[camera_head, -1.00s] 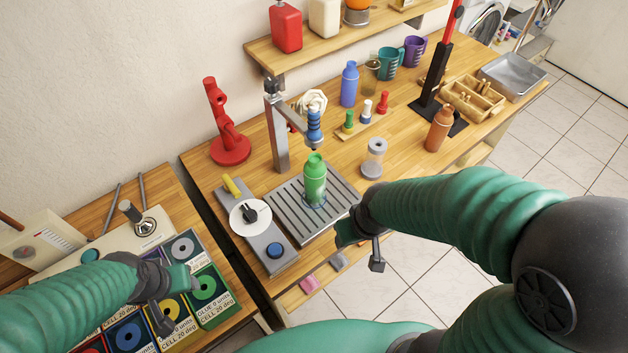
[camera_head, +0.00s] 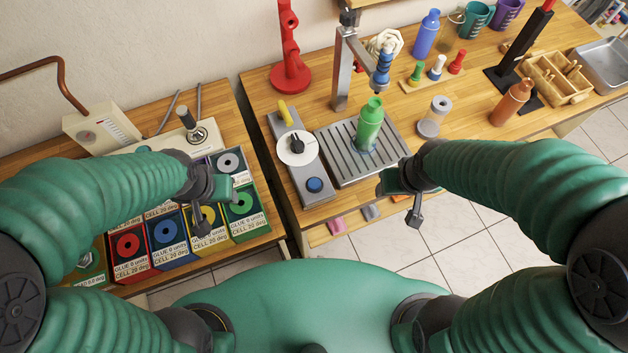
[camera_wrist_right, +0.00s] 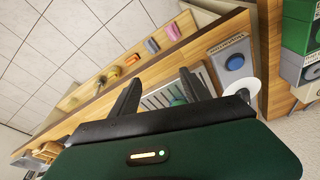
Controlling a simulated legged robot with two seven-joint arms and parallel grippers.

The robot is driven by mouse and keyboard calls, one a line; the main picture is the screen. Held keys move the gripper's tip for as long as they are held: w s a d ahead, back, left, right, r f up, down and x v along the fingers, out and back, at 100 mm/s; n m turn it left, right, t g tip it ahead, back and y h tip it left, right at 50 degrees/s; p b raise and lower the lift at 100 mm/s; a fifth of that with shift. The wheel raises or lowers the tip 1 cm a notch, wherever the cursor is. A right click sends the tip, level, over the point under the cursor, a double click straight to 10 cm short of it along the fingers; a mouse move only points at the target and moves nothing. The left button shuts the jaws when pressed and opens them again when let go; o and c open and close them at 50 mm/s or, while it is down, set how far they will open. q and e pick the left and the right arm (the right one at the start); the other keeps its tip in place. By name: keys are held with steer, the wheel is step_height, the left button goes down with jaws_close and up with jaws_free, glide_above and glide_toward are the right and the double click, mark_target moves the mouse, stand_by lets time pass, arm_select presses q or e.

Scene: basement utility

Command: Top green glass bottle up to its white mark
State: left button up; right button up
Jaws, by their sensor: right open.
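The green glass bottle (camera_head: 369,124) stands upright on the slatted metal drip tray (camera_head: 336,153), below the blue-banded nozzle (camera_head: 382,68) of the metal dispensing stand (camera_head: 343,75). The white mark cannot be made out. Beside the tray a grey control panel (camera_head: 319,199) carries a white dial (camera_head: 297,149), a yellow lever (camera_head: 285,112) and a blue button (camera_head: 315,185). My right gripper (camera_head: 398,195) is open and empty at the tray's front right, apart from the bottle; its fingers (camera_wrist_right: 160,95) show in the wrist view. My left gripper (camera_head: 215,200) hovers over the coloured bins; its jaw opening is unclear.
A red stand (camera_head: 290,60) is behind the panel.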

jaws_close()
stand_by(1.6)
